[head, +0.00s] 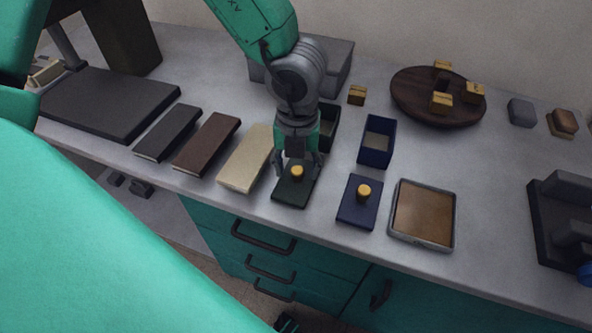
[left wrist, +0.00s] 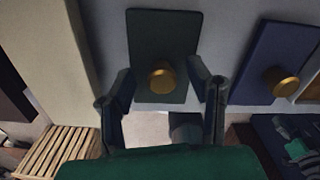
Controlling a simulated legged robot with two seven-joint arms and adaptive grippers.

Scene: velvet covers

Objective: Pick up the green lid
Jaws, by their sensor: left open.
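The green lid (head: 290,193) is a dark green flat plate with a gold knob, lying on the counter near its front edge. In the left wrist view the green lid (left wrist: 160,40) shows ahead of the fingers, with its knob between them. My left gripper (head: 297,168) points down over the lid, its fingers open on either side of the knob. In the left wrist view my left gripper (left wrist: 163,85) is open and empty. Whether the fingertips touch the lid I cannot tell. My right gripper does not show clearly.
A blue lid (head: 358,207) with a gold knob lies to the right, and a brown-filled tray (head: 422,217) beyond it. A cream block (head: 247,160) lies close on the left. A dark box (head: 327,125) and a blue box (head: 377,143) stand behind.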

